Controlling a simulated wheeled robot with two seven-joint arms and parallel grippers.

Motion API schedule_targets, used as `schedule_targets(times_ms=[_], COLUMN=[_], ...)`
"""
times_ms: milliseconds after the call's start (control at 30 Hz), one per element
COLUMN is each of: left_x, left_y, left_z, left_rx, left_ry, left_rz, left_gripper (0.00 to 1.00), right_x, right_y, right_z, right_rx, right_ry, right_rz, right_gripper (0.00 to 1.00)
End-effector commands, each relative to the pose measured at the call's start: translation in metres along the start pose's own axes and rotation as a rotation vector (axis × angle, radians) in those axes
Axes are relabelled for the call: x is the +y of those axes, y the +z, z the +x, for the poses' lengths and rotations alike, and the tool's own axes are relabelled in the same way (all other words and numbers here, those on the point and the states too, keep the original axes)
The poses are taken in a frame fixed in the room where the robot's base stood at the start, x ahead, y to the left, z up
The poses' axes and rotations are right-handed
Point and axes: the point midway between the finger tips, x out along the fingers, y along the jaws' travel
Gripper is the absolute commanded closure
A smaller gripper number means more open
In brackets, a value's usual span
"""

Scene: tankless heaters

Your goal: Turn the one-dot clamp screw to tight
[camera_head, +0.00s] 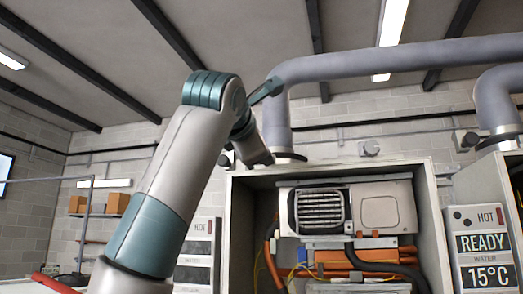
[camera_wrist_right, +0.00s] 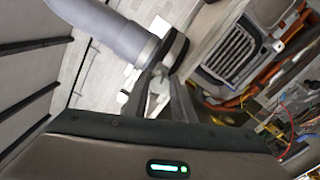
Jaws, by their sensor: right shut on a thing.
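A grey vent pipe (camera_head: 276,125) comes down to a dark collar (camera_head: 290,157) at the top of the open heater cabinet. The collar also shows in the right wrist view (camera_wrist_right: 172,50). One arm of mine rises through the left half of the head view and bends down beside this collar; its fingers are hard to make out there. In the right wrist view my right gripper (camera_wrist_right: 160,80) is shut on a small pale grey piece, apparently the clamp screw (camera_wrist_right: 156,88), just beside the collar. No dot marks or tightness marks are legible. My left gripper is not identifiable.
The open cabinet holds a grilled heater unit (camera_head: 320,210), orange pipes (camera_head: 375,257) and loose wires. A grey knob-like fitting (camera_head: 370,148) is above the cabinet. A second pipe (camera_head: 495,105) and a READY 15°C panel (camera_head: 483,245) are at right. Shelf boxes (camera_head: 118,202) are far left.

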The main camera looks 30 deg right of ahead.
Motion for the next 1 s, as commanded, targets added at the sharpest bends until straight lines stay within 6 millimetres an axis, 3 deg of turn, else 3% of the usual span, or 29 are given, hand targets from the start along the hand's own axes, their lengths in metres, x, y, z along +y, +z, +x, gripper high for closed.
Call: schedule_targets(times_ms=[500,1000], left_x=[0.0002,0.0003], left_y=[-0.0002,-0.0004], left_z=[-0.0049,-0.0064], left_rx=[0.000,0.000], left_ry=[0.000,0.000], left_rz=[0.000,0.000], left_gripper=[0.57,0.57], right_x=[-0.0001,-0.0005], right_y=[-0.0003,-0.0004], right_z=[0.0001,-0.0001], right_rx=[0.001,0.001], right_ry=[0.002,0.004], right_rz=[0.454,0.611], right_gripper=[0.98,0.98])
